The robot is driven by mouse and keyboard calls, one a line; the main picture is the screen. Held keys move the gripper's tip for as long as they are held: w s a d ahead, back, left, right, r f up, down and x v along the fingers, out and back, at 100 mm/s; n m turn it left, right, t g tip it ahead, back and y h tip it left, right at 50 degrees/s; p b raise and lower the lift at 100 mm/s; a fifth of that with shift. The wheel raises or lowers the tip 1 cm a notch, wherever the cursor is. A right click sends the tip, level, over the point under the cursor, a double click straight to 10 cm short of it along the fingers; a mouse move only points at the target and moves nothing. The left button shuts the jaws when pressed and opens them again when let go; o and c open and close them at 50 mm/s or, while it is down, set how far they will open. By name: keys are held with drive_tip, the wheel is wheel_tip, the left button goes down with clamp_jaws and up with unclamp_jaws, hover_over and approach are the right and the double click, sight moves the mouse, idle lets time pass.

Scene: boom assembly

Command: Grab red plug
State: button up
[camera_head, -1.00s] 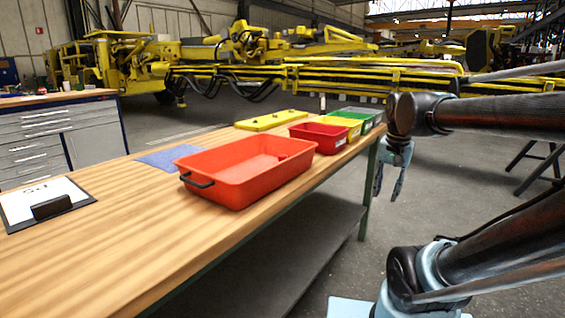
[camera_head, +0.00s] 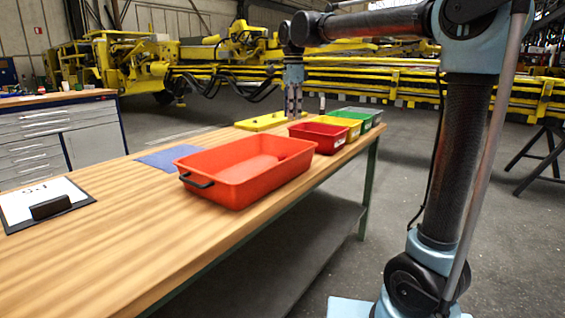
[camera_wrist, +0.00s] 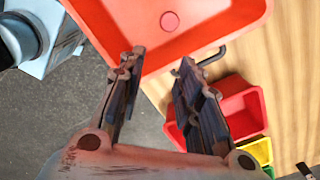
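In the wrist view, a round red plug (camera_wrist: 170,21) lies on the floor of a large orange-red tray (camera_wrist: 205,20), near the top of the picture. The tray also shows in the head view (camera_head: 235,178) on the workbench; a small dark red spot inside its far end may be the plug. My gripper (camera_head: 293,112) hangs fingers down above the far end of the bench, behind the tray and near the small bins. In the wrist view my gripper (camera_wrist: 160,62) is open and empty, its fingers apart. The plug appears beyond the fingertips, not between them.
A small red bin (camera_head: 319,137), a yellow bin (camera_head: 346,125) and a green bin (camera_head: 363,115) stand in a row behind the tray. A yellow flat part (camera_head: 262,121), a blue mat (camera_head: 170,156) and a clipboard (camera_head: 22,205) lie on the bench (camera_head: 110,265). The near bench top is clear.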

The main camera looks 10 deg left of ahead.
drive_tip(key=a, duration=0.3)
hover_over(282, 155)
drive_tip(key=shift+m, duration=0.4)
drive_tip(key=f, duration=1.1)
drive_tip(key=shift+w+d+f, duration=0.2)
drive_tip(key=shift+w+d, duration=0.05)
drive_tip(key=shift+s+a+f, duration=0.1)
drive_tip(key=shift+a+f, duration=0.05)
drive_tip(key=shift+f, duration=1.2)
drive_tip(key=shift+s+a+f, duration=0.1)
drive_tip(key=shift+f, duration=1.25)
drive_tip(key=c, duration=0.4)
